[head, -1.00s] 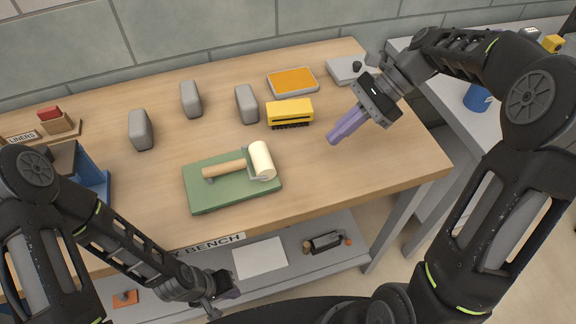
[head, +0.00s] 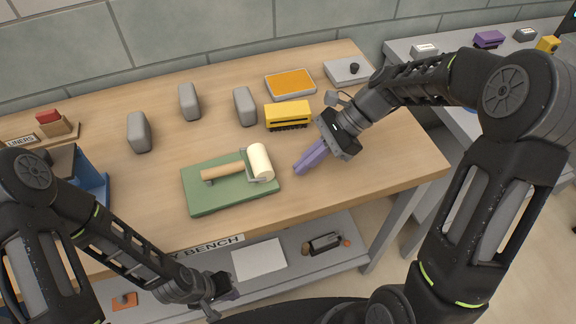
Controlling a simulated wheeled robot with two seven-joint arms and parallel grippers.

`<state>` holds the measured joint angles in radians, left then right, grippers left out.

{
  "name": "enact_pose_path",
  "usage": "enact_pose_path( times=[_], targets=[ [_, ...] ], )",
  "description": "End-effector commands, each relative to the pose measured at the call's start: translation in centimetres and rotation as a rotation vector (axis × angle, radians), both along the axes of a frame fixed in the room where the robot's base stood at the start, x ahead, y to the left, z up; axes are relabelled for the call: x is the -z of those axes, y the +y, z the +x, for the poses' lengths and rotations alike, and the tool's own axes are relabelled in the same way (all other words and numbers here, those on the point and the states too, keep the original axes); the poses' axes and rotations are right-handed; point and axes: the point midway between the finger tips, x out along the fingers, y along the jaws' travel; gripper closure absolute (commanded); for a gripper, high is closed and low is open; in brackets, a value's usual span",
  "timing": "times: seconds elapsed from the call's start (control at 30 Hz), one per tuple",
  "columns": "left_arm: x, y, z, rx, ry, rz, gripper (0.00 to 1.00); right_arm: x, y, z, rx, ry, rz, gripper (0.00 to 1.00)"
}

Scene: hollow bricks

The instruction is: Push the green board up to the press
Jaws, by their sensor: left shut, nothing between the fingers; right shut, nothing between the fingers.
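The green board (head: 225,201) lies flat on the wooden bench. A roller with a wooden handle and a cream drum (head: 261,163) rests on top of it. A blue press-like block (head: 92,184) stands at the left of the bench, partly hidden behind my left arm; I take it to be the press. My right gripper (head: 300,170), with purple fingers, is shut and empty. It is just right of the board's right edge, apart from it in the picture. My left gripper (head: 232,294) is shut and empty, low in front of the bench edge.
Several grey blocks (head: 139,132) stand behind the board. A yellow brush (head: 288,114), an orange-topped tray (head: 290,84) and a grey box (head: 347,71) are at the back right. The bench (head: 400,170) is clear between the board and the blue block.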

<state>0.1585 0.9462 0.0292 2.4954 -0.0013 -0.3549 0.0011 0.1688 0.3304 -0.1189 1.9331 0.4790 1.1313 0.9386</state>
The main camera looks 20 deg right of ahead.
Motion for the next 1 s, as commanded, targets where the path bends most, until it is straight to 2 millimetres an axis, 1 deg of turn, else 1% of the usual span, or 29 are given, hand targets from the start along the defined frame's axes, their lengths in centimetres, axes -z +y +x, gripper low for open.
enact_pose_path(
  times=[0.03, 0.1, 0.2, 0.3, 0.67, 0.77, 0.87, 0.97, 1.0],
  targets=[
    [-0.4, 0.0, 0.0, 0.000, 0.000, 0.000, 1.00, -0.1, 0.9, -0.1, -0.003, 0.000, 0.002, 1.00],
    [-0.6, 0.0, 0.0, 0.000, 0.000, 0.000, 1.00, -0.1, 2.1, -0.2, -0.003, 0.000, 0.001, 1.00],
    [-0.8, 0.0, 0.0, 0.000, 0.000, 0.000, 1.00, -0.1, 3.2, -0.3, -0.002, -0.001, 0.000, 1.00],
    [-0.9, 0.0, 0.0, 0.000, 0.001, 0.000, 1.00, 0.0, 3.8, -0.4, 0.000, 0.000, 0.000, 1.00],
    [-0.9, 0.0, 0.0, 0.000, 0.001, 0.000, 1.00, 0.1, 4.1, -0.4, 0.001, -0.001, 0.000, 1.00],
    [-1.0, 0.0, 0.0, 0.000, 0.001, 0.000, 1.00, 0.0, 4.4, -0.4, -0.001, -0.001, 0.001, 1.00],
    [-1.3, 0.0, 0.0, 0.000, 0.001, 0.000, 1.00, -0.1, 5.7, -0.6, -0.003, 0.000, 0.001, 1.00],
    [-1.7, 0.0, 0.0, 0.000, 0.001, 0.000, 1.00, -0.2, 7.9, -0.9, -0.006, 0.001, 0.002, 1.00],
    [-1.9, 0.0, -0.1, 0.000, 0.002, 0.001, 1.00, -0.2, 9.0, -1.0, -0.006, -0.001, 0.001, 1.00]
  ],
)
